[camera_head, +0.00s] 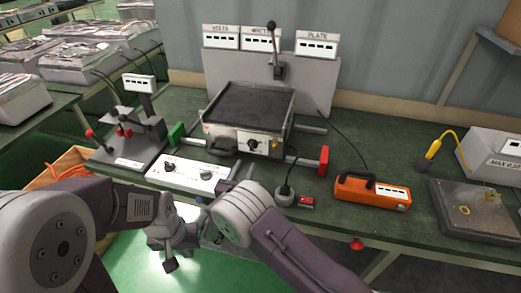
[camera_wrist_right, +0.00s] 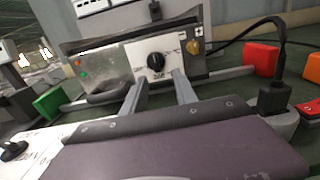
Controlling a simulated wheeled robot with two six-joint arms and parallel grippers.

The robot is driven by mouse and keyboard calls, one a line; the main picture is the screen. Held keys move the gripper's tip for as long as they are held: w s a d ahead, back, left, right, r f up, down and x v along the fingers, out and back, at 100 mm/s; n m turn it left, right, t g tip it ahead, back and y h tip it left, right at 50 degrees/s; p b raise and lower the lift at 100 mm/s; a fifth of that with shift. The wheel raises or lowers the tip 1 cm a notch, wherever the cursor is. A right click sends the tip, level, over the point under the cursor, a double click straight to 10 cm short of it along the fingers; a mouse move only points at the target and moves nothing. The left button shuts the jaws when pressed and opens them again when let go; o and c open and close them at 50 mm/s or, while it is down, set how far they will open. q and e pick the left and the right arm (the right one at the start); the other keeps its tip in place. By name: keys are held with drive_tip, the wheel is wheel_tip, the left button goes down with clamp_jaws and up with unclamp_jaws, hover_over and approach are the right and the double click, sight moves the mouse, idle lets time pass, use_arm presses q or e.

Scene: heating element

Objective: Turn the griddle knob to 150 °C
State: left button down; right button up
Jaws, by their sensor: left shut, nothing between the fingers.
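The griddle (camera_head: 250,107) is a dark-topped metal box on the green bench. Its black knob (camera_head: 252,144) is on a white dial plate at the front, and shows larger in the right wrist view (camera_wrist_right: 156,62). The dial figures are too small to read. My right gripper (camera_head: 240,172) is in front of the griddle. In the right wrist view its two fingers (camera_wrist_right: 160,92) are apart, with nothing between them, below and short of the knob. My left gripper (camera_head: 170,262) hangs low at the bench's front edge, shut and empty, away from the griddle.
A white box with knobs (camera_head: 188,176) lies front left of the griddle. A black plug on a grey socket (camera_head: 285,196) and an orange device (camera_head: 372,193) are to the right. Red (camera_head: 323,160) and green (camera_head: 176,134) blocks flank the griddle.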

sight(251, 148)
drive_tip(key=x, duration=0.2)
drive_tip(key=shift+w+a+f+b, duration=0.15)
drive_tip(key=shift+w+b, duration=0.15)
drive_tip(key=shift+w, duration=0.05)
drive_tip(key=x, duration=0.2)
drive_tip(key=b+x, duration=0.1)
drive_tip(key=x, duration=0.2)
drive_tip(key=shift+w+a, duration=0.2)
drive_tip(key=shift+w+d, duration=0.2)
drive_tip(key=shift+w, duration=0.15)
use_arm(q)
drive_tip(key=shift+s+a+f, duration=0.1)
drive_tip(key=shift+a+f, duration=0.05)
drive_tip(key=shift+f, duration=0.75)
use_arm(e)
drive_tip(key=shift+s+r, duration=0.1)
drive_tip(key=shift+r, duration=0.1)
clamp_jaws()
